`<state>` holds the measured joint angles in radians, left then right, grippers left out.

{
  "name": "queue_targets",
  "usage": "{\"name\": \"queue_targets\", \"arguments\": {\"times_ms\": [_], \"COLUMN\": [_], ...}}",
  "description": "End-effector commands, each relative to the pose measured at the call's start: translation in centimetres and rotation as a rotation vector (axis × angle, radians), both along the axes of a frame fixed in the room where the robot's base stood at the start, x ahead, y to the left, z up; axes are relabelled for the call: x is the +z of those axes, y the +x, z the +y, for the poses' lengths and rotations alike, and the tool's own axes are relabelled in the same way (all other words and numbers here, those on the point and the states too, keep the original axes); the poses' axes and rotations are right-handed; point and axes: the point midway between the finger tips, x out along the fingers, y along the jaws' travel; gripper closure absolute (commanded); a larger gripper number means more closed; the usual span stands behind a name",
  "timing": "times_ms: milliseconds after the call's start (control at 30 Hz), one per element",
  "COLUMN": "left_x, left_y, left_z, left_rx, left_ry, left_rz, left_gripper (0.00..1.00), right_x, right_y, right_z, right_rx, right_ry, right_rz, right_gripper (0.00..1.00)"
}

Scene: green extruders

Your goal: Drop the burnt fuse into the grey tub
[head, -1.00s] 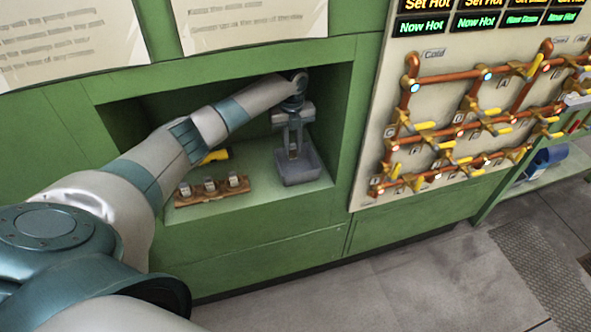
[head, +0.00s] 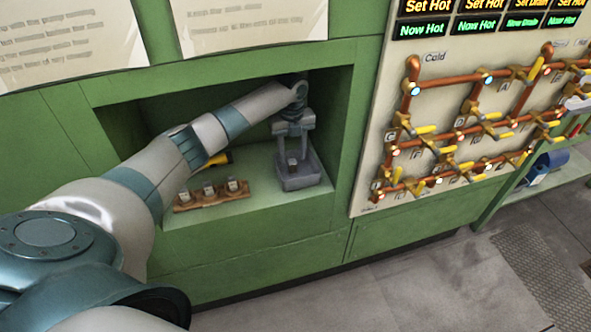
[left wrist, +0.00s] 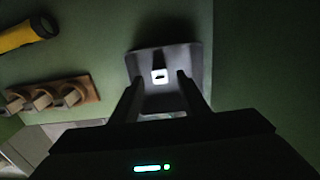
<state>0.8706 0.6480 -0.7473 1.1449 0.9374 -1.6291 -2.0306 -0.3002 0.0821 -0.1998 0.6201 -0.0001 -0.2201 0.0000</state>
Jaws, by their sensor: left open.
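The grey tub (head: 303,183) stands on the right side of the green recess floor. It also shows in the left wrist view (left wrist: 190,57). The burnt fuse (head: 293,165), a small dark block with a pale end, shows within the tub's outline; whether it rests on the tub's bottom is hard to tell. In the left wrist view the fuse (left wrist: 160,76) lies between the line of the fingers, with a gap on both sides. My left gripper (head: 294,152) points down over the tub, open, its fingers apart from the fuse. My right gripper is not in view.
A wooden rack (head: 211,197) with 3 fuses stands left of the tub. A yellow and black torch (head: 217,160) lies behind it. The recess walls enclose my arm. A panel of copper pipes with yellow levers (head: 470,120) is on the right.

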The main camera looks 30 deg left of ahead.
Motion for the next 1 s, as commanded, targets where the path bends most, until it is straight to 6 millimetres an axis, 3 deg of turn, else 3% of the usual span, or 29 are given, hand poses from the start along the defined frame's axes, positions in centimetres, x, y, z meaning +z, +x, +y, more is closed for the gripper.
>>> {"name": "queue_targets", "arguments": {"times_ms": [267, 667, 1000], "left_x": [1.7, 6.5, 4.7], "left_y": [0.0, 0.0, -1.4], "left_z": [0.0, 0.0, -2.5], "left_rx": [0.000, 0.000, 0.207], "left_ry": [0.000, -0.001, 0.011], "left_rz": [0.000, -0.001, 0.000], "left_gripper": [0.59, 0.59, 0.59], "right_x": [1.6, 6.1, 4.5], "right_y": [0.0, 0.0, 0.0], "right_z": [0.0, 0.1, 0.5], "right_rx": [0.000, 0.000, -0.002], "right_ry": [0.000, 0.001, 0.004], "right_rz": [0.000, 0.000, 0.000], "right_gripper": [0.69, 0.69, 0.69]}}
